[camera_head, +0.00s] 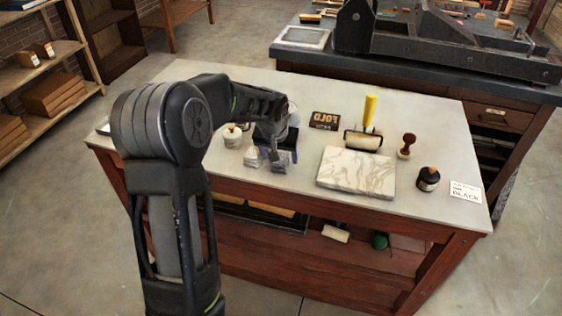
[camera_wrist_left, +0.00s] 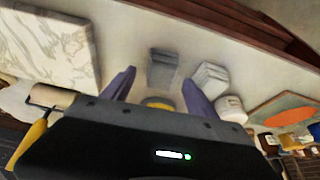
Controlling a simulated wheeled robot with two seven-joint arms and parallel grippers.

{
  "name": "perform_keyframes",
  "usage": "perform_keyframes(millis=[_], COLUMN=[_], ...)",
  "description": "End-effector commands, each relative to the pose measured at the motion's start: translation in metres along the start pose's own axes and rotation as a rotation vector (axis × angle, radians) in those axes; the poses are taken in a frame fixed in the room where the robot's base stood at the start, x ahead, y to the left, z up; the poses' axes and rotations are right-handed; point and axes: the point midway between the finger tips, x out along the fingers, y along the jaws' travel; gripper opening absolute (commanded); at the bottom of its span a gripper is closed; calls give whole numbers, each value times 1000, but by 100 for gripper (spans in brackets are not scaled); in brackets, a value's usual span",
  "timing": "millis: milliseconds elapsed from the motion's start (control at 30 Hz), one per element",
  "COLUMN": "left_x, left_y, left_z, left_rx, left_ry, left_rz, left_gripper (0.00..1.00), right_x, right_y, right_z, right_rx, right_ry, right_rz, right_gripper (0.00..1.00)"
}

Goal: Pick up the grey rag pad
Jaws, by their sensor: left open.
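The grey rag pad, a small darker-grey block, lies on the light bench top; it shows in the head view (camera_head: 278,166) and the left wrist view (camera_wrist_left: 162,68). A paler, layered pad stands beside it, in the head view (camera_head: 253,159) and the wrist view (camera_wrist_left: 209,77). My left gripper (camera_head: 268,150) is low over the bench by the two pads. In the left wrist view its purple fingers (camera_wrist_left: 159,78) are open and apart, with the grey pad showing between and beyond their tips. I cannot tell the exact height above the pad. My right gripper is not in view.
A marble slab (camera_head: 356,172), a yellow-handled roller (camera_head: 363,138), a brown stamp (camera_head: 406,146) and a dark ink jar (camera_head: 428,179) stand to the right. A white jar (camera_head: 232,136) stands left of the gripper. The bench's front strip is free.

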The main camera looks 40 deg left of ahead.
Motion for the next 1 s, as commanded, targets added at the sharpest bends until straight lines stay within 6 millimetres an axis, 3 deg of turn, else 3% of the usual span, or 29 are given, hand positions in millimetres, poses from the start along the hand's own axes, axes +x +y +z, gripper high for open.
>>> perform_keyframes(millis=[100, 233, 800, 1000], left_x=[18, 27, 28, 28], left_y=[0, 1, 0, 0], left_z=[0, 0, 0, 0], left_rx=[0, 0, 0, 0], left_ry=[-2, 0, 1, 1], left_rz=[-1, 0, 0, 0], left_gripper=[67, 67, 67, 53], right_x=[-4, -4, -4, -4], right_y=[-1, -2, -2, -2], right_z=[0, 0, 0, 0], right_rx=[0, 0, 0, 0], right_ry=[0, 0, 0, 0], right_rz=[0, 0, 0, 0], right_gripper=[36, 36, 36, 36])
